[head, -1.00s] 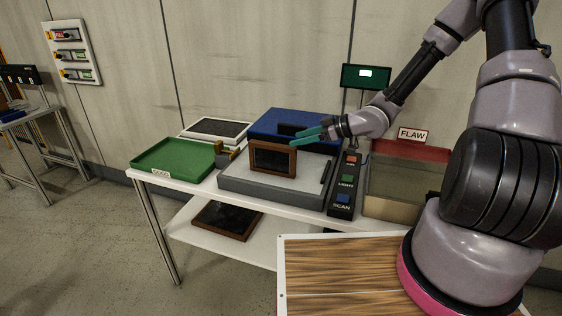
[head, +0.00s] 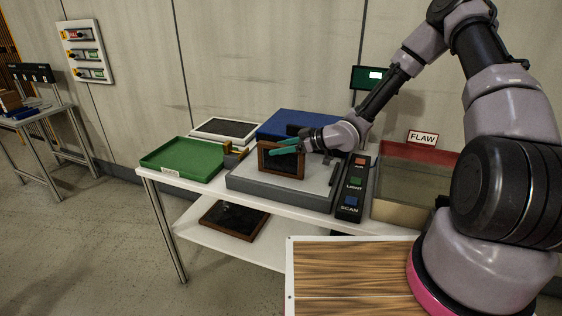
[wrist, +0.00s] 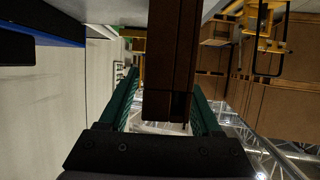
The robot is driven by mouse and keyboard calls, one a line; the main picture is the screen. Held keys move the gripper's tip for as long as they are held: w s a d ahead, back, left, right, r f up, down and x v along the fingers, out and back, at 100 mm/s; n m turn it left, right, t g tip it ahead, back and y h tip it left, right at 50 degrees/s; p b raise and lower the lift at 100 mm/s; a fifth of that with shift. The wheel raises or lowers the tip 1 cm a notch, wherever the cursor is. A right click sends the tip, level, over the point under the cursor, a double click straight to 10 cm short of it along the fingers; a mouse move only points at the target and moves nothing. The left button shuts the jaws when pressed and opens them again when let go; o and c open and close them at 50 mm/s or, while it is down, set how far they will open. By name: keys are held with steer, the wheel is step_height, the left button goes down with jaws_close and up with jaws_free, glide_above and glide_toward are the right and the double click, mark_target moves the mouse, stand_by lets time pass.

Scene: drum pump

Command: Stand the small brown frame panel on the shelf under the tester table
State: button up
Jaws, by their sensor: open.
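The small brown frame panel (head: 264,160), with a dark inset, stands upright on the grey and white tester bed in front of the blue block. My gripper (head: 274,146) is at its upper right part, with green fingers reaching left across it. In the wrist view the brown panel (wrist: 170,60) shows edge-on between the two open fingers of my gripper (wrist: 165,82); contact cannot be made out. The tester table (head: 215,184) is white with metal legs. On its lower shelf (head: 200,238), a larger dark-framed panel (head: 234,219) lies flat at the left.
A green tray (head: 183,160) and a white-framed panel (head: 225,130) are on the table's left. The button box (head: 351,188) and FLAW bin (head: 400,207) are on its right. A wood-topped surface (head: 350,275) stands in front of the shelf's right part.

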jaws_close()
stand_by(1.4)
